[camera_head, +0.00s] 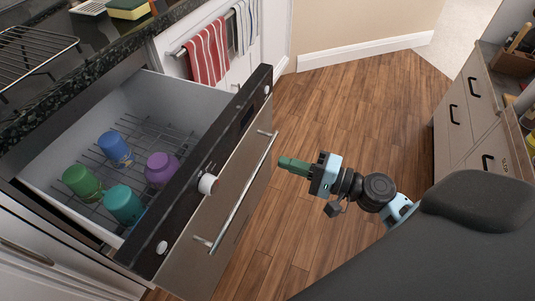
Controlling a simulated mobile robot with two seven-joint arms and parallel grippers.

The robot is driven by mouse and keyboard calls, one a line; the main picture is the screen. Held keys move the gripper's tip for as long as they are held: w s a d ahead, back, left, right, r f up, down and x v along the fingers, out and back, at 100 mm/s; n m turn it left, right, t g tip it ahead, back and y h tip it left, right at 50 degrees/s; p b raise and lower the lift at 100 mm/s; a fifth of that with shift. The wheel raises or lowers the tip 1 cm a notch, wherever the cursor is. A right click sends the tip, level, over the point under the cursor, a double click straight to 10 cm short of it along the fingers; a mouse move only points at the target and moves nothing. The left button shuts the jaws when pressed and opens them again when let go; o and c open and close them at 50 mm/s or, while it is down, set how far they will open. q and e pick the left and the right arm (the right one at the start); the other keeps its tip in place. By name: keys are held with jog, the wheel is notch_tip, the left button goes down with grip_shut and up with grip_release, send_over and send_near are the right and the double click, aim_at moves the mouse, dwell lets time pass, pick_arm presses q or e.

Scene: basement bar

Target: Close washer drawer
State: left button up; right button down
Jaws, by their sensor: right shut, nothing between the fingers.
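The washer drawer (262,165) is pulled out from under the counter at the left. Its front has a dark control strip with a white knob (208,184) and a silver bar handle (240,196). A wire rack inside holds a blue cup (115,149), a green cup (82,183), a teal cup (123,204) and a purple cup (161,169). My right gripper (281,162) is shut and empty. Its tip appears just to the right of the drawer front, near the handle's far end; I cannot tell whether it touches. My left gripper is not in view.
A dark stone counter (75,95) with a wire cooling rack (30,52) runs along the left. Striped towels (208,52) hang from a rail behind the drawer. Grey cabinets (470,120) stand at the right. The wooden floor (340,110) between is clear.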

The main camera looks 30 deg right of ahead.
aim_at(255, 153)
jog(key=x, duration=0.5)
jog(key=shift+w+a+p, duration=0.1)
jog(key=shift+w+p, duration=0.05)
jog(key=shift+p, duration=0.25)
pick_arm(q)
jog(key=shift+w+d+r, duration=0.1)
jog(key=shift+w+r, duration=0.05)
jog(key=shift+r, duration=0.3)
pick_arm(e)
jog(key=shift+w+a, duration=0.1)
